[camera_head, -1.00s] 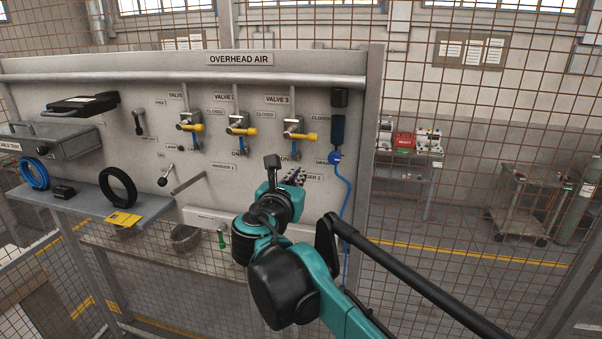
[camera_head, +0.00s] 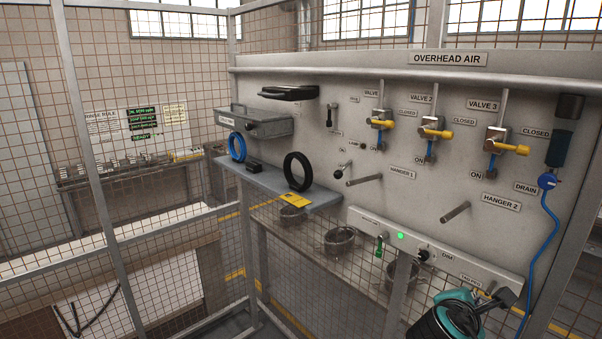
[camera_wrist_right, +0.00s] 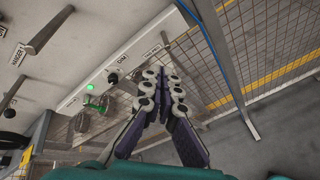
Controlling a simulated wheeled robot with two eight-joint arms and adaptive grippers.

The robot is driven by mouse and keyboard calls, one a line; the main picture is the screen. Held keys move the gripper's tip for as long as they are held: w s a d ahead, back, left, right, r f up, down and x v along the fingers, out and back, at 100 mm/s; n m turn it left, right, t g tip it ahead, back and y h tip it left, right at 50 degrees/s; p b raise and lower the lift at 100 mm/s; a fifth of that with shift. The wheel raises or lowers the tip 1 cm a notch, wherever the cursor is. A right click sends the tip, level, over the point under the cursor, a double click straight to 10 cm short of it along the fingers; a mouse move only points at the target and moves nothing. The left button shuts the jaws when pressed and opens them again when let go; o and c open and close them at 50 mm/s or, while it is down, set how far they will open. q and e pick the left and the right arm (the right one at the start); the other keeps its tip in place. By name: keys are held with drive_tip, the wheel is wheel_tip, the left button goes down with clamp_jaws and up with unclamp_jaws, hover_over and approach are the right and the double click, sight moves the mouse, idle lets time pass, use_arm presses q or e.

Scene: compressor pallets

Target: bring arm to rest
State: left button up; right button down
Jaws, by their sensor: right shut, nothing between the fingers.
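My right arm's teal and black wrist (camera_head: 455,315) is at the bottom right edge of the head view, in front of the lower part of the panel. Its fingers are mostly hidden there. In the right wrist view my right gripper (camera_wrist_right: 165,76) is shut, with its fingers together and nothing between them. It points past the lower edge of the panel toward the mesh and floor. My left gripper is in neither view.
The overhead air panel (camera_head: 465,140) holds several valves with yellow handles. Hanger pegs (camera_head: 456,212) stick out toward me. A low control strip (camera_head: 400,237) with a lit green lamp is near my right wrist. A grey shelf (camera_head: 270,187) carries hose coils. Mesh fencing surrounds the area.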

drive_tip(key=s+a+f+m+y+b, duration=0.3)
drive_tip(key=a+f+m+b, duration=0.2)
drive_tip(key=f, duration=0.8)
drive_tip(key=s+a+f+m+g+y+b, duration=0.1)
drive_tip(key=s+a+f+m+y+b, duration=0.2)
drive_tip(key=f, duration=1.1)
drive_tip(key=s+a+f+m+g+y+b, duration=0.1)
drive_tip(key=s+a+f+m+y+b, duration=0.2)
drive_tip(key=a+f+m+b, duration=0.5)
wheel_tip(320, 180, down, 6)
drive_tip(key=s+b, duration=0.1)
drive_tip(key=b, duration=0.1)
drive_tip(key=shift+s+a+f+m+b, duration=0.25)
drive_tip(key=shift+s+m+b, duration=0.05)
drive_tip(key=shift+s+b, duration=0.1)
drive_tip(key=shift+r, duration=0.1)
